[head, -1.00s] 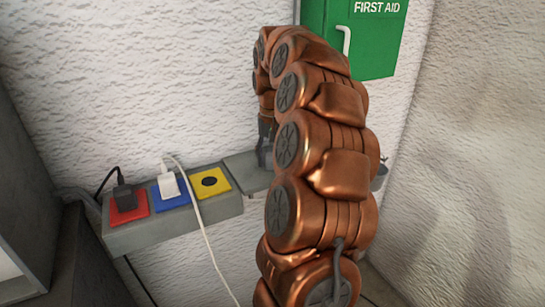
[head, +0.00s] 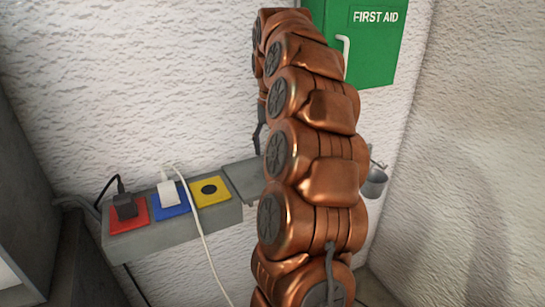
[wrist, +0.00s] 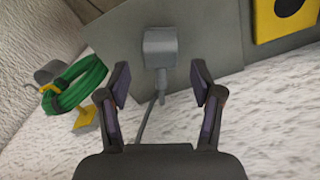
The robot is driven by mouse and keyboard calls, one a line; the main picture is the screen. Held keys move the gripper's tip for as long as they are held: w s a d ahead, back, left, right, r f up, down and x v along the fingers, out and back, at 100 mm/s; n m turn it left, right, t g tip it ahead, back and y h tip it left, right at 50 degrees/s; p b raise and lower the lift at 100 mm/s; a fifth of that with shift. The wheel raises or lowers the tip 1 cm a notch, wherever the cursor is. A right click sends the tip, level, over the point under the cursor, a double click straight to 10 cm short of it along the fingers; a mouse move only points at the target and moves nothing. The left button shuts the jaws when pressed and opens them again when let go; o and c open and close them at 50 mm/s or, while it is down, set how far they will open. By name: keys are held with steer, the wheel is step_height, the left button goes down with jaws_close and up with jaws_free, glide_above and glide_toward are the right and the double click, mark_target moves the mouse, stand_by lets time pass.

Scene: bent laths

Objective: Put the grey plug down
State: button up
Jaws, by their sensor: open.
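The grey plug (wrist: 160,45) rests on a flat grey ledge (wrist: 208,42) in the wrist view, its cable running down toward the gap between my fingers. My gripper (wrist: 160,86) is open, one finger on each side of the cable, with the plug's body beyond the fingertips and apart from them. In the head view the plug is hidden behind my copper arm, and only a dark bit of my gripper shows at the arm's left edge.
Left of the ledge, a socket strip (head: 172,235) has a black plug (head: 124,206) at red, a white plug (head: 168,192) at blue, and a bare yellow socket (head: 212,191). A first-aid cabinet (head: 376,50) hangs above. A green coil (wrist: 78,88) hangs by the wall.

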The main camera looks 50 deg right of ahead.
steer(key=shift+r, duration=2)
step_height(320, 180, up, 3)
steer(key=p, duration=0.2)
steer(key=shift+r+p, duration=0.15)
steer(key=shift+p, duration=0.15)
steer(key=shift+a, duration=0.15)
steer(key=s+a+f+n, duration=0.2)
steer(key=a+f+n, duration=0.1)
steer(key=a, duration=0.7)
steer(key=s+a+f+n, duration=0.2)
steer(key=s+a, duration=0.1)
steer(key=a, duration=0.8)
steer(key=s+a+f+n+g, duration=0.1)
steer(key=s+a+f, duration=0.4)
steer(key=s, duration=0.4)
steer(key=s+a+f+n, duration=0.2)
steer(key=s+a+f, duration=0.4)
steer(key=s+f, duration=0.2)
steer(key=shift+s+a+g, duration=0.15)
steer(key=shift+s+g, duration=0.25)
steer(key=shift+s, duration=0.5)
